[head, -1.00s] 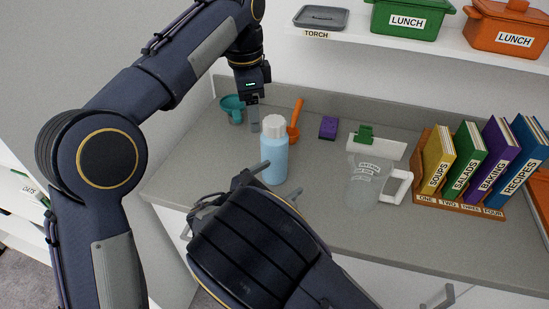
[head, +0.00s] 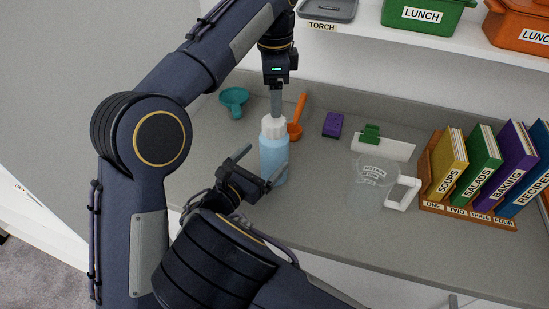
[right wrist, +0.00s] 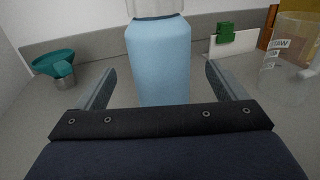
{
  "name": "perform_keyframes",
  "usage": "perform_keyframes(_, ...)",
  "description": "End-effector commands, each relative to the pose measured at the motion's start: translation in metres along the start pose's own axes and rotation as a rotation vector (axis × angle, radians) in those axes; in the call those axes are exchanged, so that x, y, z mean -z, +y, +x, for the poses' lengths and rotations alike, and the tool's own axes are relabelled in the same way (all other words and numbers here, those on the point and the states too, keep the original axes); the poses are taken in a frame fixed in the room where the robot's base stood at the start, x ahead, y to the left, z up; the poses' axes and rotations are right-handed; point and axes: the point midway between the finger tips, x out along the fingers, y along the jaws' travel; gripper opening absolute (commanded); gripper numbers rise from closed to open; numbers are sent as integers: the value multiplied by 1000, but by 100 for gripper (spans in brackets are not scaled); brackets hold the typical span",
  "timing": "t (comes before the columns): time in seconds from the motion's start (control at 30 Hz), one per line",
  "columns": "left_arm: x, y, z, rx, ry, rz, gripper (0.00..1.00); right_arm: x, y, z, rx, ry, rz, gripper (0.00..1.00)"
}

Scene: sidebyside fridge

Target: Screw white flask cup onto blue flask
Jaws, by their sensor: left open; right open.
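The blue flask (head: 274,162) stands upright on the grey counter, with the white flask cup (head: 273,128) on its top. Whether the cup is fully threaded cannot be told. My left gripper (head: 276,104) points down right above the cup, its fingers at the cup's top; it is open, and whether it touches the cup is unclear. My right gripper (head: 258,168) is open at the flask's near side. In the right wrist view the flask (right wrist: 160,65) stands ahead between my right fingers (right wrist: 160,88), with gaps on both sides.
A teal funnel-like item (head: 234,98) and an orange scoop (head: 297,118) stand behind the flask. A purple sponge (head: 333,124), a green-clipped white board (head: 384,146), a clear jug (head: 372,180) and a book rack (head: 468,215) are to the right. A shelf hangs above.

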Motion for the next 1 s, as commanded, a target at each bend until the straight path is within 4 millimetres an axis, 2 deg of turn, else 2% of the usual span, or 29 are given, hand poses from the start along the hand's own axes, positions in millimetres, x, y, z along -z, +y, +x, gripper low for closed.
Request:
perform_keyframes(0.2, 0, 0, 0, 0, 0, 0, 70, 0, 0, 34, 2, 0, -1, 91)
perform_keyframes(0.4, 0, 0, 0, 0, 0, 0, 70, 0, 0, 60, 1, 1, 0, 91)
perform_keyframes(0.6, 0, 0, 0, 0, 0, 0, 70, 0, 0, 70, 0, 0, 0, 91)
perform_keyframes(0.83, 0, 0, 0, 0, 0, 0, 70, 0, 0, 70, -1, 0, 0, 91)
perform_keyframes(0.87, 0, 0, 0, 0, 0, 0, 70, 0, 0, 70, -1, 0, 0, 90)
perform_keyframes(1.0, 0, 0, 0, 0, 0, 0, 70, 0, 0, 70, -1, 0, 0, 71)
